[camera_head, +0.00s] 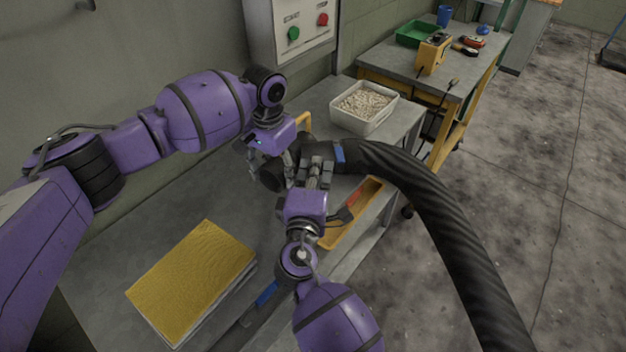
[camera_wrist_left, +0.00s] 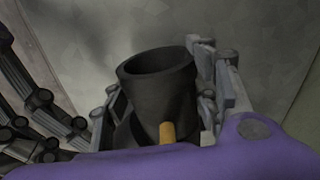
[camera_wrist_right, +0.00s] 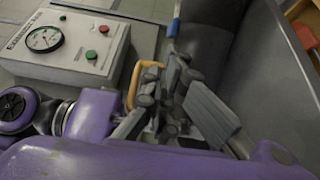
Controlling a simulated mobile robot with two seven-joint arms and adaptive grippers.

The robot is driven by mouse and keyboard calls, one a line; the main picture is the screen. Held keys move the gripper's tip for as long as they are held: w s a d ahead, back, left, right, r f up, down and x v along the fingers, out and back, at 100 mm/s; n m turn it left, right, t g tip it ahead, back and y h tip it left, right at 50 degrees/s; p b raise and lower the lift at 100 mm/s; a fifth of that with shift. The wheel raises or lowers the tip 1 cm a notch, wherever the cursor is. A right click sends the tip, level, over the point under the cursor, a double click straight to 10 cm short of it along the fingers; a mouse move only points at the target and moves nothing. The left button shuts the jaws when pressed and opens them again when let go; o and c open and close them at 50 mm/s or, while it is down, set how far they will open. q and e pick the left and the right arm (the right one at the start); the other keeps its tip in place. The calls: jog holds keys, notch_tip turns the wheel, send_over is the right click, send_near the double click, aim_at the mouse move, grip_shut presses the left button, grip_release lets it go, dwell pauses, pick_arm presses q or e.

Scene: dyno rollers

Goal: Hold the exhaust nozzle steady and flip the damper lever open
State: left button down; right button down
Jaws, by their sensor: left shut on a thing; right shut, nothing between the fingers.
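The exhaust nozzle (camera_head: 271,176) is a dark cylinder at the end of a thick black hose (camera_head: 440,205). My left gripper (camera_head: 272,158) is shut on it; in the left wrist view the nozzle's open mouth (camera_wrist_left: 155,66) stands between the fingers. My right gripper (camera_head: 318,165) is shut and empty, beside the nozzle on the hose side; its fingers also show in the right wrist view (camera_wrist_right: 172,98). A blue-tipped piece (camera_head: 340,152), seemingly the damper lever, is just beyond its fingertips. It also shows in the right wrist view (camera_wrist_right: 173,28). Whether they touch is unclear; my grippers hide much of the nozzle.
A yellow bracket (camera_head: 304,122) stands behind the nozzle. A control box (camera_head: 292,30) is on the wall. The hose arches right over the floor.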

jog(key=shift+w+d, duration=0.15)
jog(key=shift+w, duration=0.5)
jog(key=shift+d, duration=0.1)
jog(key=shift+s+d+n+y, duration=0.1)
jog(key=shift+d+n+y, duration=0.15)
jog(key=shift+y, duration=0.25)
